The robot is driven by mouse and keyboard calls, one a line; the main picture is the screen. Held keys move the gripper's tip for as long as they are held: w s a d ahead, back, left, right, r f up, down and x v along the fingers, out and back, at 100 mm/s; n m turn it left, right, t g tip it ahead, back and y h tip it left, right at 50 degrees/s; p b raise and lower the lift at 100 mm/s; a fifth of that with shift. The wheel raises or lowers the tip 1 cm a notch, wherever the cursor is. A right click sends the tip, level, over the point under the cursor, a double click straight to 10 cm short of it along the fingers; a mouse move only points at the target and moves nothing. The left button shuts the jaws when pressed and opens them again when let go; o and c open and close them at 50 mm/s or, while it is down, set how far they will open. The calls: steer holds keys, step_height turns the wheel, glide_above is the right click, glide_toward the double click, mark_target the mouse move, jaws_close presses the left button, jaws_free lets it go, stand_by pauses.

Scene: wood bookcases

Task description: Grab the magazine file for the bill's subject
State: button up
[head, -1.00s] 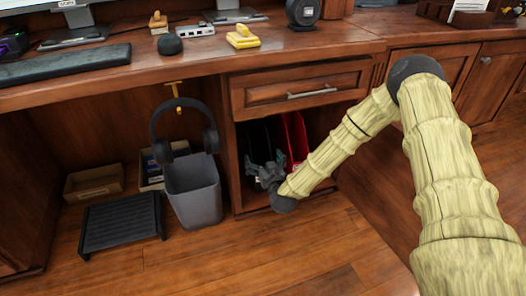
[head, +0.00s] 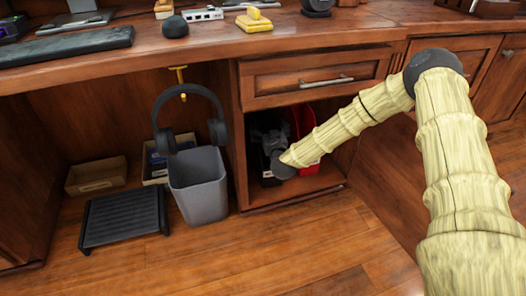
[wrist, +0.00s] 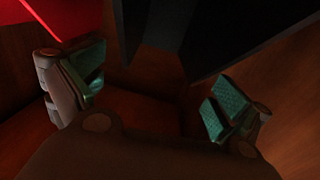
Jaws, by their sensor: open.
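A red magazine file (head: 308,168) and a black magazine file (head: 262,160) with a pale label stand in the open compartment under the drawer. My gripper (head: 272,142) is inside the compartment, in front of the files, and hides part of them. In the wrist view my gripper (wrist: 158,92) is open, with its green-padded fingers apart and nothing held between them. Dark panels of the black file (wrist: 215,35) show ahead, above the fingers. The red file (wrist: 60,18) is at upper left, beyond the left finger. No bill can be made out.
The drawer (head: 315,80) above is closed. The compartment's left wall (head: 237,150) is close to the files. A grey bin (head: 200,190), hanging headphones (head: 188,100) and a black footrest (head: 124,218) are to the left. The floor in front is clear.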

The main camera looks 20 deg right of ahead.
steer(key=w+b, duration=0.2)
steer(key=w, duration=0.2)
steer(key=shift+w+d+b, duration=0.1)
steer(key=shift+d+b, duration=0.05)
steer(key=shift+b, duration=0.2)
steer(key=shift+c, duration=0.4)
steer(key=c, duration=1.6)
